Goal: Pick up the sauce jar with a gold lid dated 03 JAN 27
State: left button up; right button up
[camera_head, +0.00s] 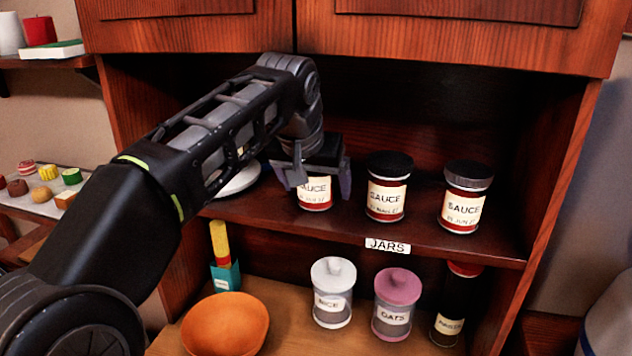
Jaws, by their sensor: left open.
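Three sauce jars stand on the cabinet's middle shelf. The left sauce jar (315,196) has a cream label; its lid is hidden by my gripper and its date is too small to read surely. The middle sauce jar (385,188) has a black lid, and the right sauce jar (465,198) has a dark grey lid; their dates are blurred. No gold lid shows clearly. My left gripper (321,178) is open over the left jar, with one finger on each side of it. I cannot tell whether the fingers touch it. My right gripper is out of view.
A white dish (240,181) is partly behind my left arm. The lower shelf holds an orange bowl (226,326), a rice jar (333,293), an oats jar (396,305) and a dark bottle (455,303). The shelf edge has a "JARS" label (388,246).

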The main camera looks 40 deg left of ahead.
pick_arm(q)
jog(key=shift+c, duration=0.5)
grip_shut()
dwell(0.3)
